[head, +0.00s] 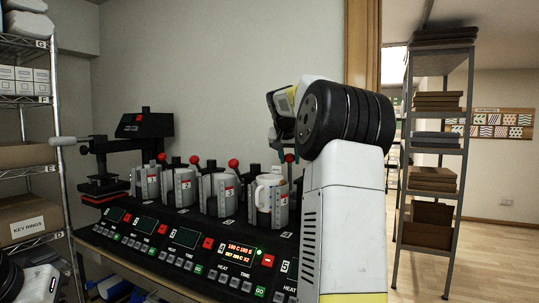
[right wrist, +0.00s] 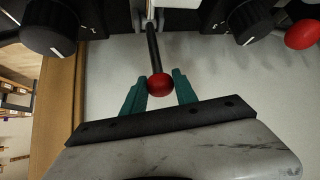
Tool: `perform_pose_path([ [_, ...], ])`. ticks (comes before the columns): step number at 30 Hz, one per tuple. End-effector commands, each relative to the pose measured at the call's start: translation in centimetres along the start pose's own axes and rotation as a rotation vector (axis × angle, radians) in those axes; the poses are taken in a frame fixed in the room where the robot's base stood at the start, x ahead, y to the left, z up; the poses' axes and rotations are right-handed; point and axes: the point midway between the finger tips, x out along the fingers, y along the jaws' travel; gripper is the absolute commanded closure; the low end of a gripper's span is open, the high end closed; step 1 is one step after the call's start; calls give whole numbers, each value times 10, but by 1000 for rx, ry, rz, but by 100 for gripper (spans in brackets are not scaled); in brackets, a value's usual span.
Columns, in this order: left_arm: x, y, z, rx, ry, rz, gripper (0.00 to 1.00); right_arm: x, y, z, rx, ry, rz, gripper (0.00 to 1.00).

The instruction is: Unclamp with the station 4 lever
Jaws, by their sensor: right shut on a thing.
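The mug press (head: 165,235) stands across the bench with several stations in a row. At station 4 a white mug (head: 263,193) sits in a grey numbered clamp (head: 280,205). The station 4 lever's red knob (head: 289,158) shows just under my right arm's end. In the right wrist view, the teal fingers of my right gripper (right wrist: 159,92) are on both sides of the red knob (right wrist: 161,86), shut on it, with the dark lever rod (right wrist: 153,45) running up from it. In the head view my right forearm and wrist hide most of that gripper. My left gripper is not in view.
Other red lever knobs (head: 233,163) stand along the row to the left. A lit display (head: 240,252) shows below station 4. A flat press (head: 105,190) is at the left end. Wire shelves (head: 25,110) stand left, a tall shelf unit (head: 435,150) right.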

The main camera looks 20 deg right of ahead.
Motion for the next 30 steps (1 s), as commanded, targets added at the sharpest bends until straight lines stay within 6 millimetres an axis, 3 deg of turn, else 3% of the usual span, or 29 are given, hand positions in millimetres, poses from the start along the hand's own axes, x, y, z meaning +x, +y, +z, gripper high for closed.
perform_pose_path([
  [30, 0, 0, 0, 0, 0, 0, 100, -14, -8, 19, 0, -1, -3, 85],
])
